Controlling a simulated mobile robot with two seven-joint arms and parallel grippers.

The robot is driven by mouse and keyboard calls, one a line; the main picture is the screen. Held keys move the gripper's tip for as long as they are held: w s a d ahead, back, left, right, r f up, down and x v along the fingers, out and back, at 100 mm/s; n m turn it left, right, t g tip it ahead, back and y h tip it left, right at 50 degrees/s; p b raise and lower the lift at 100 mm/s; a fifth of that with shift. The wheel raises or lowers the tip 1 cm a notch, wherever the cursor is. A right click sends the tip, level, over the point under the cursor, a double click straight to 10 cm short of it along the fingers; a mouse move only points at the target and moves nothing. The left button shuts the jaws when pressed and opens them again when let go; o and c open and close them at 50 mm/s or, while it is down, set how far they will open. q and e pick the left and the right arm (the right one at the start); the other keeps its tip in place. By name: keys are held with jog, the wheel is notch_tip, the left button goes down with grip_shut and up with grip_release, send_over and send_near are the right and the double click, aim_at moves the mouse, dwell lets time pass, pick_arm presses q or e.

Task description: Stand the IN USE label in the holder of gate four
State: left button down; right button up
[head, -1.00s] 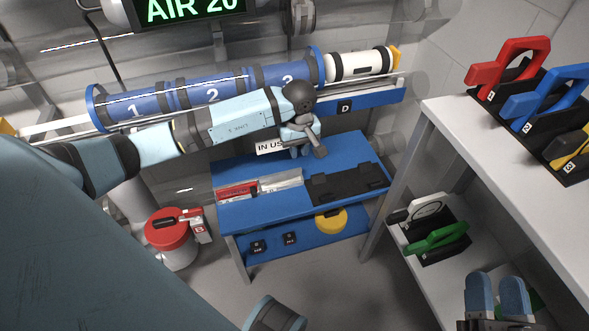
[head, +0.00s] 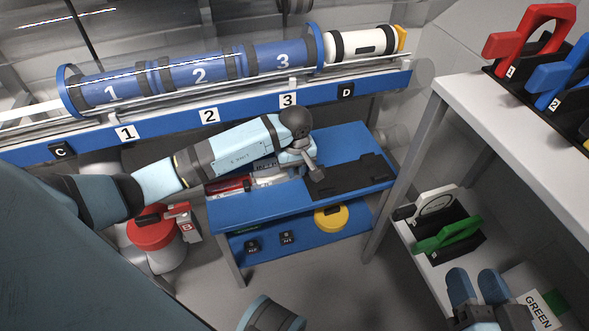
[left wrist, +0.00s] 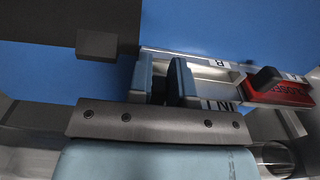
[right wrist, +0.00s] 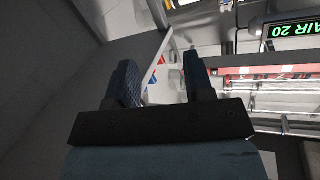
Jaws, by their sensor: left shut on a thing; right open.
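My left gripper (head: 294,163) is shut on the white IN USE label, whose black letters partly show beside the fingers in the left wrist view (left wrist: 218,104). The fingers hide the rest of the label. In the head view the label is mostly hidden behind the gripper, over the blue bench (head: 262,207). Beside it is a tray with a red piece (head: 228,185), also in the left wrist view (left wrist: 278,94). I cannot tell whether the label touches the tray. My right gripper (head: 477,284) is open and empty at lower right. I see no holder marked four.
The blue tube (head: 200,75) with sections 1, 2 and 3 runs above a blue rail (head: 240,112) behind the bench. A white shelf (head: 490,120) with red and blue handled pieces stands at right. A red-lidded canister (head: 152,232) stands left of the bench.

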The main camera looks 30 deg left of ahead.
pick_arm(q)
jog(key=shift+f+b, duration=0.4)
jog(key=shift+f, duration=0.2)
jog(key=c, duration=1.2)
grip_release()
jog(key=shift+o, duration=0.7)
jog(key=shift+r, duration=0.1)
pick_arm(e)
jog(key=shift+w+d+r+n, duration=0.1)
jog(key=shift+w+r+n, duration=0.1)
jog(key=shift+n, duration=0.1)
pick_arm(q)
jog(key=shift+d, duration=0.1)
jog(key=shift+c, duration=0.2)
pick_arm(e)
jog(key=shift+s+f, duration=0.15)
jog(key=shift+f, duration=0.1)
